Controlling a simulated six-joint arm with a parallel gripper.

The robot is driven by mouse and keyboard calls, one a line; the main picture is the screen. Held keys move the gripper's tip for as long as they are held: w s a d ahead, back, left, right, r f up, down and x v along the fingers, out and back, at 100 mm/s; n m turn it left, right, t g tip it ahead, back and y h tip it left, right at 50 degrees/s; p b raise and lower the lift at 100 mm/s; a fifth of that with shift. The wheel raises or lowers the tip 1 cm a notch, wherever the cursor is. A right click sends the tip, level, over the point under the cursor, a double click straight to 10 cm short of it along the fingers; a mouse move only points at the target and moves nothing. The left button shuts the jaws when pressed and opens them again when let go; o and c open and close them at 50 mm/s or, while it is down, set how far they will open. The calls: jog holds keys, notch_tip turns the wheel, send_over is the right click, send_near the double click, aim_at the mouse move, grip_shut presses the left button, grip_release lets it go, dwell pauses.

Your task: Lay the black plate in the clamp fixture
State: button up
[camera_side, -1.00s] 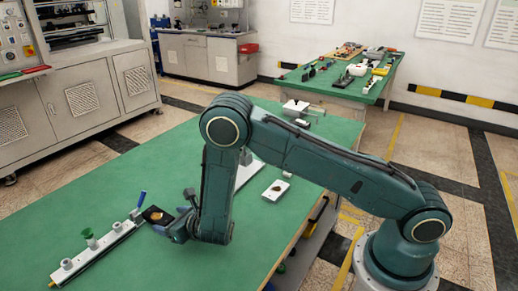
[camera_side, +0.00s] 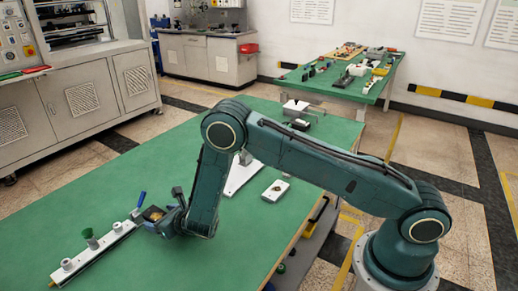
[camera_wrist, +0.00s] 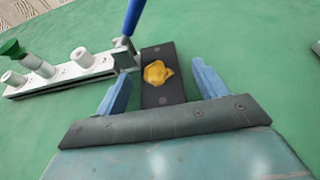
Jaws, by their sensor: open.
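The black plate (camera_wrist: 163,92) lies flat with a yellow-orange lump on its top. Its far left end is close beside the clamp fixture (camera_wrist: 62,76), a white rail with pegs and a blue-handled clamp; I cannot tell whether they touch. My gripper (camera_wrist: 162,70) is open, its two blue fingers standing on either side of the plate with gaps. In the side view, the fixture (camera_side: 97,253) lies at the table's left, and my gripper (camera_side: 163,221) is low at its clamp end, hiding much of the plate (camera_side: 151,213).
The green table (camera_side: 200,262) is clear in front of and right of my gripper. A small white block with a dark spot (camera_side: 276,190) and a white bracket (camera_side: 241,176) stand to the right. More parts (camera_side: 297,107) are at the table's far end.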

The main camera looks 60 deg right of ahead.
jog(key=shift+w, duration=0.1)
jog(key=shift+c, duration=0.4)
jog(key=c, duration=1.2)
jog(key=shift+r, duration=0.6)
jog(key=s, duration=0.3)
jog(key=shift+s, duration=0.4)
notch_tip(320, 180, up, 14)
jog(key=shift+s+f, duration=0.1)
jog(key=shift+f, duration=0.05)
jog(key=shift+d, duration=0.1)
